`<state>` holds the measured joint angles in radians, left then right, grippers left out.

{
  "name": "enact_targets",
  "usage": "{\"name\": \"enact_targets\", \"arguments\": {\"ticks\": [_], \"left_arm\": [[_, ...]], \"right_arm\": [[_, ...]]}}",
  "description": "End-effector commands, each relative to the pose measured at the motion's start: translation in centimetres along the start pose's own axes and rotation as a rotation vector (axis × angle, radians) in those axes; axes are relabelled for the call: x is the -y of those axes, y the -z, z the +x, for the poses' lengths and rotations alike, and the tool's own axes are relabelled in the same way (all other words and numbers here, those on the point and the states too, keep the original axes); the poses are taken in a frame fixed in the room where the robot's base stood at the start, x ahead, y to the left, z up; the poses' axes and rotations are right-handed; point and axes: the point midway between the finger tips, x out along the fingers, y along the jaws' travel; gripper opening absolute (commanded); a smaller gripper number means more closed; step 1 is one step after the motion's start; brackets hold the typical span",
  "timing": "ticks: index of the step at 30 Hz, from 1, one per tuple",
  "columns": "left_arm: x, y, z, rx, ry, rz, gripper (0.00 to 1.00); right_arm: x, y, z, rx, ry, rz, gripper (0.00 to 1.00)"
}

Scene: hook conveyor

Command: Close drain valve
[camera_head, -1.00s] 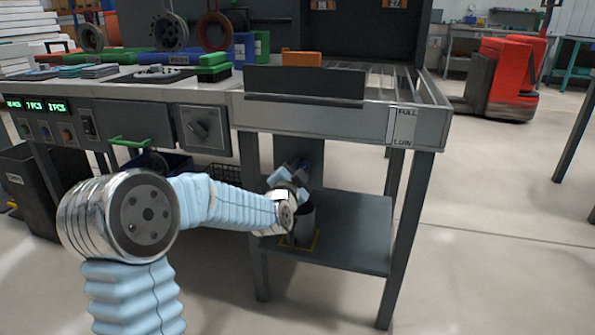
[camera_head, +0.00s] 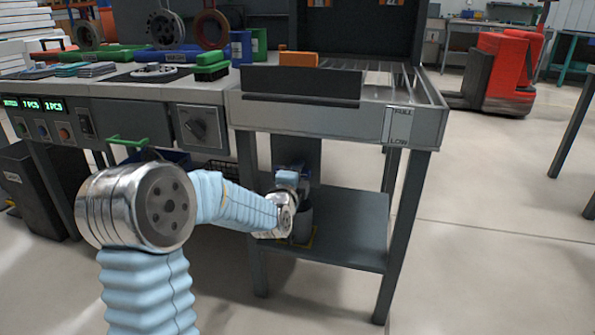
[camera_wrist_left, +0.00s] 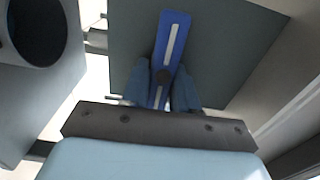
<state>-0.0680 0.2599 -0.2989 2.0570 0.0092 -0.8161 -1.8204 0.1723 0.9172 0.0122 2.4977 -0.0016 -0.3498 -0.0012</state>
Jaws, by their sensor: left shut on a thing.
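The drain valve's blue lever (camera_wrist_left: 172,42), with a white stripe along it, shows in the wrist view against a dark grey panel. It runs slightly slanted, close to in line with the gripper. My left gripper (camera_wrist_left: 162,88) is shut on the lever, with one blue finger on each side. In the head view my left gripper (camera_head: 288,180) is under the bench's right end, in front of the dark panel. There the valve is small and mostly hidden by the gripper. My right gripper is not in view.
A grey can (camera_head: 303,218) stands on the lower shelf (camera_head: 345,235), just below the gripper. Its dark round opening shows in the wrist view (camera_wrist_left: 38,22). The bench trough (camera_head: 330,118) is above my arm, and a bench leg (camera_head: 405,235) stands to the right.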

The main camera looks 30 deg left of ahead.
Motion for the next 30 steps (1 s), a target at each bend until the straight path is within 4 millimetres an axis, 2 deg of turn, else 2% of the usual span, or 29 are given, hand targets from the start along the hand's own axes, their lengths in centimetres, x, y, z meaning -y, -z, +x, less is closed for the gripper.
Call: {"name": "enact_targets", "arguments": {"ticks": [18, 19, 22, 30], "left_arm": [[-0.32, 0.1, -0.06, -0.003, -0.006, 0.04, 0.0], [-0.32, 0.1, -0.06, -0.003, -0.006, 0.04, 0.33], [-0.27, 0.08, -0.05, -0.002, -0.005, 0.04, 0.48], [-0.14, 0.04, -0.06, -0.001, -0.002, 0.038, 0.49]], "right_arm": [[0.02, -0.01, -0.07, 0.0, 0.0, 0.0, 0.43], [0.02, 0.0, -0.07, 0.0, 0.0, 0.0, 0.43], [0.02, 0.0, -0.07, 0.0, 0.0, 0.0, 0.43], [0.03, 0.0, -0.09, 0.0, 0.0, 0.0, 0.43]]}}
